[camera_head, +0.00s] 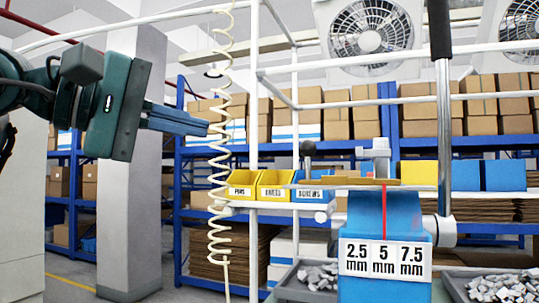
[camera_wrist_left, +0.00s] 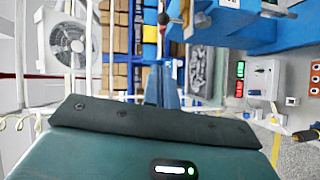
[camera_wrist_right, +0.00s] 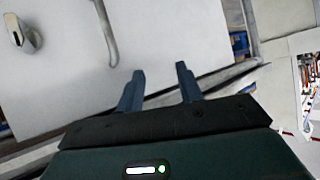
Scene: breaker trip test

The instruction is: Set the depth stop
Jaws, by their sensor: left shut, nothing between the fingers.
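A blue press body (camera_head: 388,278) stands at the lower right of the head view. Its white scale plate (camera_head: 384,258) reads 2.5, 5 and 7.5 mm. A thin red pointer (camera_head: 384,215) hangs above the 5 mark. A grey knob (camera_head: 376,152) and a dark-topped knob (camera_head: 308,149) stand at the top of the press. My left gripper (camera_head: 207,127) is shut and empty in the air, left of the press and apart from it. Its shut fingers also show in the left wrist view (camera_wrist_left: 162,85). My right gripper (camera_wrist_right: 160,76) is open and empty before a pale panel; the head view does not show it.
A lever with a black grip (camera_head: 439,30) rises right of the press. Yellow and blue bins (camera_head: 272,186) sit on a rail behind a coiled cord (camera_head: 220,150). Trays of grey parts (camera_head: 503,288) flank the press. White frame tubes cross overhead.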

